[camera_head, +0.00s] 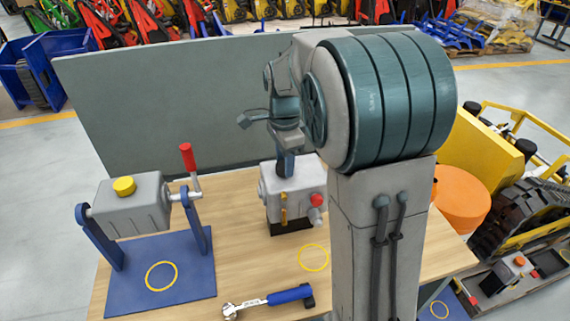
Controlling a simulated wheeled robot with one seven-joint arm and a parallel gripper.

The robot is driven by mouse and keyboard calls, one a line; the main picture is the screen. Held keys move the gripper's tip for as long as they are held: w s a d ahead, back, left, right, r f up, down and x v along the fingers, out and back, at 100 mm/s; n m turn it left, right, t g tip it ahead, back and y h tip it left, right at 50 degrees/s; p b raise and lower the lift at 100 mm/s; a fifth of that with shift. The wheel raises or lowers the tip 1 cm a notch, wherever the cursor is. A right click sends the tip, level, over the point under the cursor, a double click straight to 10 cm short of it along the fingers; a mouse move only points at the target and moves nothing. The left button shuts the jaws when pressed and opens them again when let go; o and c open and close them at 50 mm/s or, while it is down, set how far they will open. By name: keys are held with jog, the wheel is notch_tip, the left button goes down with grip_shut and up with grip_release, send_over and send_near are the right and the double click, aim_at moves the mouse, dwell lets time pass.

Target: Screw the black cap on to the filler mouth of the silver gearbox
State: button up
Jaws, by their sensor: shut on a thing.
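The silver gearbox (287,204) stands upright on a dark base at the middle of the table, with a red knob on its right side and a yellow lever on its front. My gripper (287,168) points down over the top of the gearbox, its dark blue fingers close to or touching the top face. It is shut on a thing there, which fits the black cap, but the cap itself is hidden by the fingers. The filler mouth is hidden too, so I cannot tell whether the cap sits straight on it.
A grey housing (135,212) with a yellow cap and red-handled crank hangs on a blue stand (190,284) at left. A blue-handled ratchet (270,300) lies at the table's front. A grey panel (180,100) closes the back. Table beside the yellow ring (313,257) is clear.

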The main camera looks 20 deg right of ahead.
jog(key=m+p, duration=0.1)
jog(key=m, duration=0.4)
jog(key=shift+m+p, duration=0.35)
jog(key=shift+m, duration=0.05)
jog(key=shift+r+m+p, duration=0.15)
jog(key=shift+m+p, duration=0.45)
jog(key=shift+m, duration=0.4)
jog(key=m+p, duration=0.3)
jog(key=m, duration=0.2)
jog(key=shift+m, duration=0.4)
jog(key=shift+m+p, duration=0.45)
jog(key=shift+m, duration=0.25)
